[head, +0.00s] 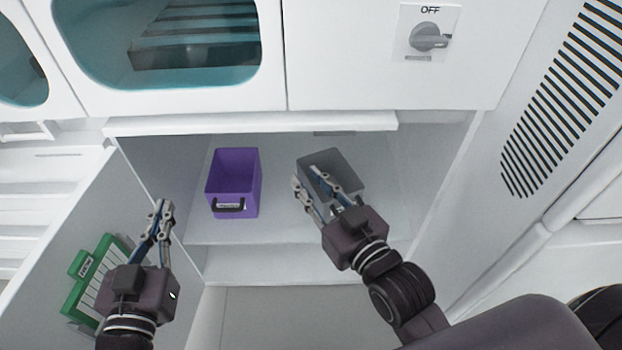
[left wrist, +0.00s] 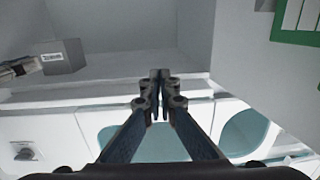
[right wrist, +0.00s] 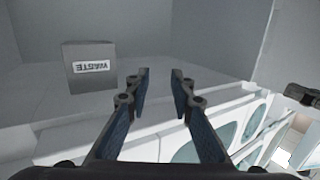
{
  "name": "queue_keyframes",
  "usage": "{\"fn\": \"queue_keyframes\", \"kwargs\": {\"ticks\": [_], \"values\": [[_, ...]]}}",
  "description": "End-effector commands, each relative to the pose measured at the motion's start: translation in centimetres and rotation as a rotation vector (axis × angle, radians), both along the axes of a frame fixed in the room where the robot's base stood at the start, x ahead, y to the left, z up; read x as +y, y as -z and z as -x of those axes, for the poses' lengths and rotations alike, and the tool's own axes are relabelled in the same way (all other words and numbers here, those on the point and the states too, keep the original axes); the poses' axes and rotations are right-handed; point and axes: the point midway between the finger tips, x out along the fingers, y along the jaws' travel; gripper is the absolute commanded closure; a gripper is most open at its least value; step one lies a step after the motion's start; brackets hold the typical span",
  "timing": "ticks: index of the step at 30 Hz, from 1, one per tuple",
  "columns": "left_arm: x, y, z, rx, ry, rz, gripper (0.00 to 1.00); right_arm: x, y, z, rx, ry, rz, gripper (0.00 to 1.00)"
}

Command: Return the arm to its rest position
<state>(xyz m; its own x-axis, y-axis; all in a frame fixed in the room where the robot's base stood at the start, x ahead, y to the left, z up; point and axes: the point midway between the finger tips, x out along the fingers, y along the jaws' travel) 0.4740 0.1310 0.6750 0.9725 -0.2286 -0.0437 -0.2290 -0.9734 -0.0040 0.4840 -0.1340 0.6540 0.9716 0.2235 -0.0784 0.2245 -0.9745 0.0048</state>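My left gripper (head: 163,207) is over the left side of the cabinet opening, left of the purple bin (head: 233,190). Its fingers (left wrist: 160,82) are together with nothing between them. My right gripper (head: 307,178) overlaps the grey bin (head: 350,165) in the head view and hides part of it. In the right wrist view its fingers (right wrist: 160,85) are apart with nothing between them. There the grey bin (right wrist: 90,70), labelled WASTE, stands left of the fingers. The left wrist view also shows the grey bin (left wrist: 63,57) and part of my right gripper (left wrist: 20,68).
Both bins stand on the white cabinet shelf (head: 290,225). A green rack (head: 97,262) is at the open panel on the left, partly behind my left arm. A switch marked OFF (head: 428,38) is above the opening. A vented panel (head: 565,100) is at right.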

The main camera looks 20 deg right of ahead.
Motion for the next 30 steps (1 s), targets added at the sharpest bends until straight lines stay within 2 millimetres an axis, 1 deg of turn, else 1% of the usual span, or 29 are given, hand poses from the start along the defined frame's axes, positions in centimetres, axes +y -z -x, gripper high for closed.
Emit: {"fn": "queue_keyframes", "kwargs": {"ticks": [1, 4, 17, 20, 23, 25, 26, 27, 29, 30], "values": [[0.0, 0.0, 0.0, 0.0, 0.0, 0.0, 1.0, 0.2, -1.1, 0.6, -0.017, -0.002, -0.005, 0.78], [0.0, 0.0, 0.0, -0.001, 0.0, 0.0, 1.0, 0.3, -2.2, 1.0, -0.035, -0.004, -0.008, 0.78], [0.0, 0.0, 0.0, -0.001, 0.0, 0.0, 1.0, 0.3, -2.2, 1.0, -0.035, -0.005, -0.008, 0.78], [0.0, 0.5, -0.3, 0.016, -0.001, -0.005, 1.0, 0.4, -1.7, 0.8, -0.018, -0.004, -0.005, 0.78], [-0.1, 2.4, -0.9, 0.073, -0.001, -0.018, 1.0, 0.4, 0.2, 0.2, 0.038, -0.004, 0.009, 0.78], [-0.1, 4.9, -1.4, 0.139, -0.002, -0.035, 1.0, 0.5, 2.7, -0.3, 0.105, -0.003, 0.026, 0.78], [-0.1, 6.2, -1.5, 0.172, -0.004, -0.043, 1.0, 0.5, 4.0, -0.4, 0.138, -0.001, 0.034, 0.78], [-0.1, 8.1, -1.5, 0.219, -0.004, -0.054, 1.0, 0.4, 5.9, -0.5, 0.185, 0.0, 0.045, 0.78], [0.1, 11.0, -1.3, 0.29, -0.005, -0.07, 1.0, 0.3, 8.9, -0.3, 0.257, 0.001, 0.062, 0.78], [0.2, 13.0, -1.0, 0.338, -0.006, -0.083, 1.0, 0.1, 10.9, 0.0, 0.305, 0.002, 0.073, 0.78]]}}
